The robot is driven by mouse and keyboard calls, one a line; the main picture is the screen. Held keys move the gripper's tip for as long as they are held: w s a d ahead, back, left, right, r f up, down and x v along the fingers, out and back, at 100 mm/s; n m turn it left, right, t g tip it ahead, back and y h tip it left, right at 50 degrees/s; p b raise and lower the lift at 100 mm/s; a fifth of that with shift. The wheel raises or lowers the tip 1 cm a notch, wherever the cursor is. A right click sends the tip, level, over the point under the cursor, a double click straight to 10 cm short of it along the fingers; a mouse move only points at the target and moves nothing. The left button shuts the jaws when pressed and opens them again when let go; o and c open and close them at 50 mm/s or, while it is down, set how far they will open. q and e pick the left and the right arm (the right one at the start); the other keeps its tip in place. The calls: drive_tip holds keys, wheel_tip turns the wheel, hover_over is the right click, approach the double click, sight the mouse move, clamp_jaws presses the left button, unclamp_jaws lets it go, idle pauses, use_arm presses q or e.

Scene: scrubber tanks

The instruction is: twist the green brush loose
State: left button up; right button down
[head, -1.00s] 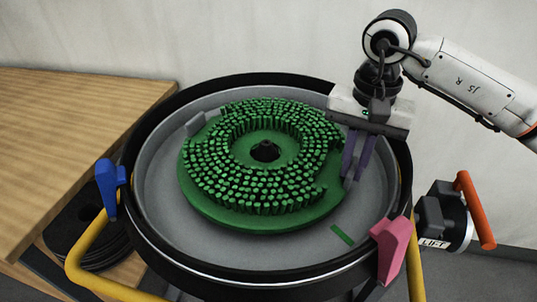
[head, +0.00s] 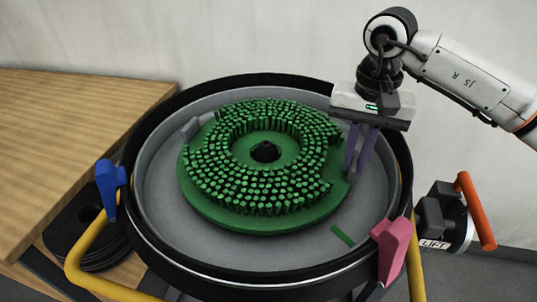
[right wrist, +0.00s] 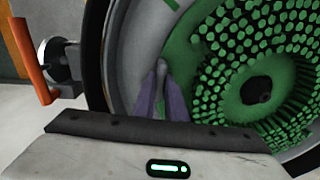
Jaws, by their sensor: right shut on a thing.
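The green brush (head: 225,212), a round disc with rings of bristles and a dark central hub (head: 265,152), lies bristles up in a round grey tank. It also shows in the right wrist view (right wrist: 205,45). A grey upright tab (head: 191,128) stands at its left edge. My right gripper (head: 352,170) reaches down at the brush's right edge. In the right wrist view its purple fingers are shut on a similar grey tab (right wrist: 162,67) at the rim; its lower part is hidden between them. My left gripper is not in view.
The tank's black rim (head: 150,258) surrounds the brush. A green strip (head: 342,235) marks the tank floor. A blue lever (head: 107,187), a pink latch (head: 389,250) and an orange-handled part labelled LIFT (head: 475,210) sit around the outside. A wooden table (head: 65,140) is at left.

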drive_tip(key=c, duration=1.7)
unclamp_jaws()
drive_tip(key=shift+s+d+f, duration=0.1)
drive_tip(key=shift+d+f, duration=0.05)
drive_tip(key=shift+f, duration=0.05)
wheel_tip(320, 180, up, 2)
drive_tip(key=shift+r, duration=0.1)
wheel_tip(320, 180, up, 8)
drive_tip(key=shift+f+p, duration=0.15)
drive_tip(key=shift+p, duration=0.25)
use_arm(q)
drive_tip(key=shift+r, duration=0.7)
use_arm(e)
drive_tip(key=shift+r, duration=0.45)
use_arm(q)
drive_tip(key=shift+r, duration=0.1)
